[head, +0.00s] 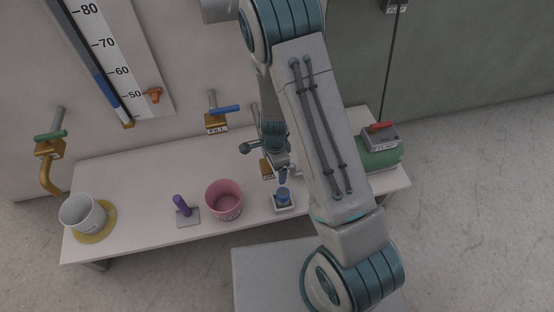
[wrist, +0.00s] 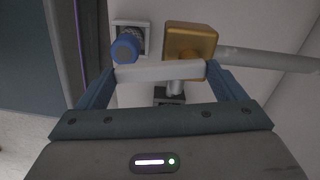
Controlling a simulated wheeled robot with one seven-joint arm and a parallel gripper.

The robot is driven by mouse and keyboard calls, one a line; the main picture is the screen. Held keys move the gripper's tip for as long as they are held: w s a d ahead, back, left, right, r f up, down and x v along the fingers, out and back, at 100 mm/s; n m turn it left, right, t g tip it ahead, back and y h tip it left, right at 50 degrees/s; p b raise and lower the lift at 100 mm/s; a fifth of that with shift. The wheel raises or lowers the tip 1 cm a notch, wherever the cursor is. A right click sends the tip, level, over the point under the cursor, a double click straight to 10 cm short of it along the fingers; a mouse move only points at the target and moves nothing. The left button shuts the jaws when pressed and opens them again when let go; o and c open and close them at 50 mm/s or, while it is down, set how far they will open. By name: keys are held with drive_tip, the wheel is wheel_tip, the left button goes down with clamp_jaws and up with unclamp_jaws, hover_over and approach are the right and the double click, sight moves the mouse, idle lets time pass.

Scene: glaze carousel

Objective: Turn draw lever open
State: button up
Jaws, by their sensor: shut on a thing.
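In the wrist view a pale grey bar, which looks like the draw lever (wrist: 160,71), spans between the two fingers of my gripper (wrist: 161,74). It lies just in front of a brass valve body (wrist: 190,40) with a grey pipe running right. My gripper is shut on the lever. In the head view my gripper (head: 281,168) is over the back middle of the table, by the brass valve (head: 265,168). My arm hides much of the valve there, and the lever cannot be made out in that view.
A blue knob (head: 284,194) on a white square base stands close in front of my gripper. A pink bucket (head: 224,203) stands left of it. The blue-handled FILL valve (head: 217,122) is behind left.

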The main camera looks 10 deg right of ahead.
drive_tip(key=shift+a+m+p, duration=0.3)
drive_tip(key=shift+m+p, duration=0.2)
drive_tip(key=shift+m, duration=0.5)
drive_tip(key=o, duration=1.1)
wheel_tip(320, 180, up, 14)
drive_tip(key=p, duration=0.5)
drive_tip(key=shift+f+p, duration=0.1)
drive_tip(key=shift+p, duration=0.25)
drive_tip(key=s+d+r+n+t+p, duration=0.1)
drive_tip(key=s+d+r+n+p, duration=0.2)
drive_tip(key=r, duration=1.2)
drive_tip(key=s+d+r+n+t+p, duration=0.1)
drive_tip(key=s+d+r+n+p, duration=0.1)
drive_tip(key=s+r+n+p, duration=0.5)
drive_tip(key=s+d+r+n+p, duration=0.3)
drive_tip(key=r+p, duration=0.9)
drive_tip(key=r, duration=1.3)
drive_tip(key=shift+s+d+r+n+t, duration=0.1)
drive_tip(key=shift+s+d+n+t, duration=0.1)
drive_tip(key=shift+s+n, duration=0.5)
drive_tip(key=shift+s+d+n+t, duration=0.15)
drive_tip(key=shift+s+n+t, duration=0.1)
drive_tip(key=shift+n, duration=0.85)
